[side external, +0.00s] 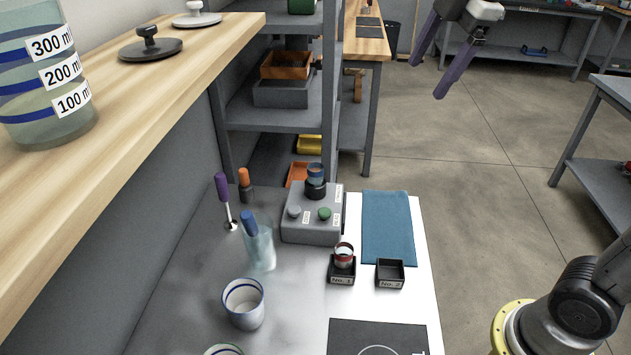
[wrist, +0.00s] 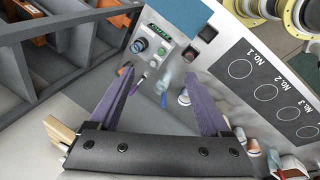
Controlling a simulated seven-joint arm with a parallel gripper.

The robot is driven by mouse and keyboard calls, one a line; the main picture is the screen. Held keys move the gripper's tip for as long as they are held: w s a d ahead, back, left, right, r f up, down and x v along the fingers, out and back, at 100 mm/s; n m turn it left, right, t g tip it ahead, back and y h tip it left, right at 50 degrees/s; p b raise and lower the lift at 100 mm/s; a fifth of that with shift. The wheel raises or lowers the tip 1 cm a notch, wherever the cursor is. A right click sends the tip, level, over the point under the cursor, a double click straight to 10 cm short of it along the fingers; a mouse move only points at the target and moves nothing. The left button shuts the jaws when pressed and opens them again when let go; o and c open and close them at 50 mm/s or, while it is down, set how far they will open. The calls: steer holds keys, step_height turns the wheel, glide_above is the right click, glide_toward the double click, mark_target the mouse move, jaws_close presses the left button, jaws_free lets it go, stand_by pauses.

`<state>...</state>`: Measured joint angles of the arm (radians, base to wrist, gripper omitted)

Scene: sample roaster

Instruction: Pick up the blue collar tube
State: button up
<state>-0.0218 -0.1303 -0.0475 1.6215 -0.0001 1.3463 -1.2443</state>
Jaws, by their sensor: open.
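A short tube with a blue collar (side external: 316,171) stands upright in the dark round holder on top of the grey control box (side external: 305,229). In the wrist view its blue top (wrist: 139,45) shows on the box. My gripper (side external: 425,80) is high up at the upper right in the side view, well away from the tube. Its two purple fingers are spread apart with nothing between them. In the wrist view the open gripper (wrist: 158,74) looks down over the bench from a distance.
A red-banded tube (side external: 344,252) sits in a small black tray; an empty tray (side external: 390,273) is beside it. A blue cloth (side external: 387,226) lies to the right. A glass (side external: 261,249), a cup (side external: 244,304) and a purple-handled tool (side external: 222,190) stand left. Grey shelving (side external: 267,115) rises behind.

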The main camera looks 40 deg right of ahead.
steer(key=w+a+f+n+g, duration=0.1)
steer(key=w+f+n, duration=0.15)
steer(key=w, duration=0.85)
steer(key=n+g, duration=0.2)
steer(key=g, duration=0.1)
glide_above(317, 169)
step_height(317, 169, down, 23)
steer(key=shift+n, duration=0.25)
steer(key=shift+s+a+f, duration=0.15)
steer(key=shift+f, duration=0.85)
steer(key=shift+s+a+f, duration=0.1)
steer(key=shift+s+f, duration=0.05)
steer(key=shift+f, duration=0.9)
steer(key=shift+s+a+f, duration=0.15)
steer(key=shift+f, duration=0.85)
steer(key=shift+c, duration=0.2)
jaws_close()
